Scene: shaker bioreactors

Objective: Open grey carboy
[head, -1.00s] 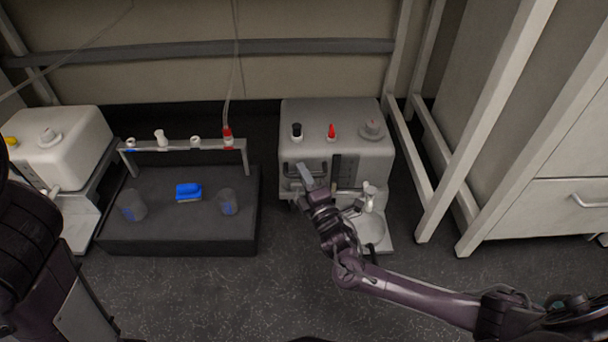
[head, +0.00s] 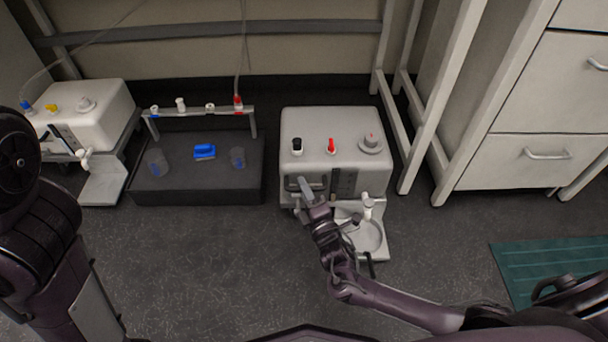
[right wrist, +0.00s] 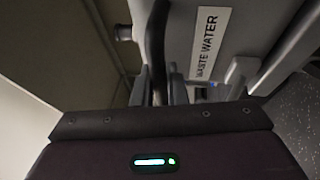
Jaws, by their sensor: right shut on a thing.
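The grey carboy (head: 335,130) stands on the floor right of centre in the head view. A black cap (head: 297,146), a red-topped port (head: 331,146) and a round grey cap (head: 371,142) are on its top. A tap (head: 367,205) sticks out at its lower front. My right gripper (head: 306,190) is at the left of its front face, shut on the dark handle there. In the right wrist view the dark handle (right wrist: 158,45) runs between the fingers, beside a "WASTE WATER" label (right wrist: 208,45). My left arm shows at the left edge; its gripper is out of view.
A white carboy (head: 90,110) stands at the far left. A dark shaker platform (head: 180,185) between them holds a blue item (head: 204,151) and clear vessels. Frame posts and a drawer cabinet (head: 530,160) stand at the right. A green mat (head: 555,265) lies before it. Floor in front is clear.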

